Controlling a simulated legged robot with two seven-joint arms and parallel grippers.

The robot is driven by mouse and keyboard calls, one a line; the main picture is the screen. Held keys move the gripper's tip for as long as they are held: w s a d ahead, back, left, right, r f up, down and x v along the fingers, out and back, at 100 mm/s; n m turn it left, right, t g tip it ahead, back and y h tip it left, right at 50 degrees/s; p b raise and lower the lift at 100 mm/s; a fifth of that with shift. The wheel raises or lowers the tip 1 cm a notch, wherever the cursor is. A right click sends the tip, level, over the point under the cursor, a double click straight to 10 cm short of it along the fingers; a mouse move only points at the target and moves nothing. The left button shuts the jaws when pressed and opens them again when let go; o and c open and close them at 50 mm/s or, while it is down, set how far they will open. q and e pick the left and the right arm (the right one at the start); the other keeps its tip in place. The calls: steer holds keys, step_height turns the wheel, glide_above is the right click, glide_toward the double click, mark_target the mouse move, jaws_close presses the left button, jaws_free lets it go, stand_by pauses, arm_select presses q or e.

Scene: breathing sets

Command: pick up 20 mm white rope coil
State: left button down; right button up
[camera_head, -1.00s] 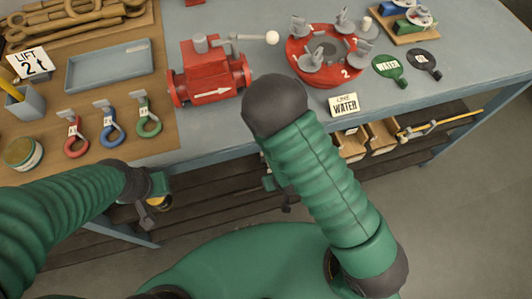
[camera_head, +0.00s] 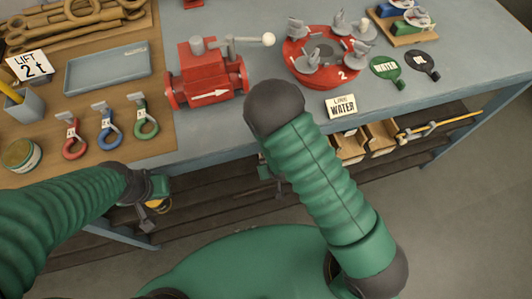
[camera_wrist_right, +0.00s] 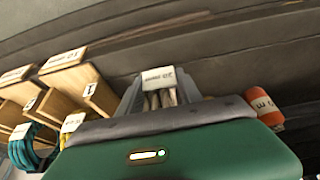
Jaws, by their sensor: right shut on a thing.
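In the right wrist view, a white rope coil (camera_wrist_right: 157,98) with a white tag (camera_wrist_right: 160,77) sits between the fingers of my right gripper (camera_wrist_right: 160,92), which is shut on it. The tag is upside down and seems to read 20 mm. My forearm hides most of the right gripper in the head view, and the coil cannot be seen there. My left gripper (camera_head: 157,195) is low in front of the bench, and its fingers are too unclear to judge.
The right wrist view shows wooden bins (camera_wrist_right: 65,80), a teal coil (camera_wrist_right: 30,145) and an orange coil (camera_wrist_right: 264,103) on a dark slatted shelf (camera_wrist_right: 220,50). The bench (camera_head: 215,130) above carries a red valve (camera_head: 207,82), a red round fixture (camera_head: 325,58) and several coloured hooks.

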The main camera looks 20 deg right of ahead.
jaws_close()
steer(key=shift+r, duration=0.3)
step_height(320, 180, up, 3)
steer(key=shift+r+p, duration=0.1)
steer(key=shift+p, duration=0.3)
steer(key=s+d+r+p, duration=0.1)
steer(key=s+d+p, duration=0.6)
steer(key=s, duration=0.7)
steer(key=shift+d, duration=0.45)
